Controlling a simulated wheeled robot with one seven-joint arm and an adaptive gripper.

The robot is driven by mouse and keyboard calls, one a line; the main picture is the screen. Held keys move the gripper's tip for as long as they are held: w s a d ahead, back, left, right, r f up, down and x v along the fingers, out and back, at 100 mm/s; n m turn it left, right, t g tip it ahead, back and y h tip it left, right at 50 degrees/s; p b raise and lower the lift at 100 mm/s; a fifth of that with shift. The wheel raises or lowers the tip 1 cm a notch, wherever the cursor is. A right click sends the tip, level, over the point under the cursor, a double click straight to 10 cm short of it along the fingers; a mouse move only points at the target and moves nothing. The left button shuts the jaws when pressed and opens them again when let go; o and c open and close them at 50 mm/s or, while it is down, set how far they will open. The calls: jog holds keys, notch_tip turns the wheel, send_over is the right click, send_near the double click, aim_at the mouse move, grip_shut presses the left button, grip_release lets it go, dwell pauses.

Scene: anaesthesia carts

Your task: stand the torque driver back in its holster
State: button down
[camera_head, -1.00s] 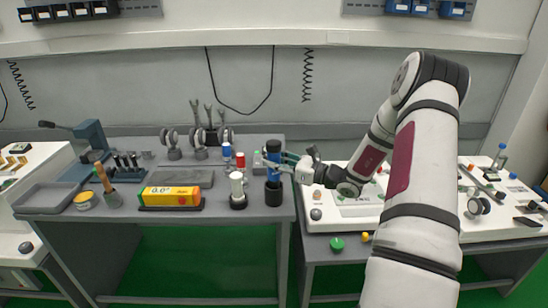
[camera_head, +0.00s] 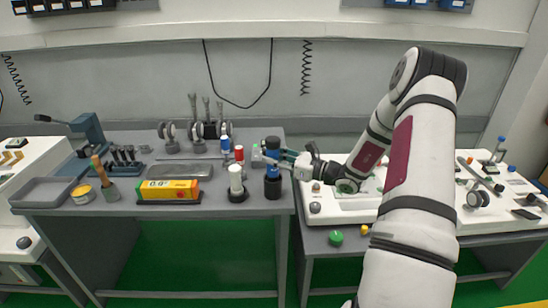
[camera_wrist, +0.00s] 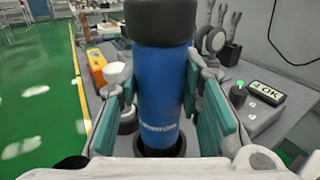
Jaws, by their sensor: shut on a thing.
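The torque driver (camera_head: 272,173) is a blue cylinder with a black cap, upright at the right front of the grey bench. In the wrist view its blue body (camera_wrist: 160,95) stands between the teal pads of my gripper (camera_wrist: 160,100). My gripper (camera_head: 276,157) is shut on the driver from the right. The holster (camera_head: 272,190) is a black cup directly below the driver. In the wrist view its dark rim (camera_wrist: 160,150) shows around the driver's lower end. How deep the driver sits inside is hidden.
A white bottle in a black base (camera_head: 236,185) stands close left of the holster. A red bottle (camera_head: 239,154) and a blue-and-white bottle (camera_head: 225,146) stand behind it. An orange-yellow box (camera_head: 168,190) lies further left. A white-topped bench (camera_head: 345,210) adjoins on the right.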

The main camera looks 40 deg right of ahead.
jog(key=shift+f, duration=0.15)
grip_release()
dwell(0.5)
dwell(0.4)
jog(key=shift+s, duration=0.1)
jog(key=v, duration=1.1)
jog(key=shift+s+d, duration=0.2)
jog(key=shift+s, duration=0.15)
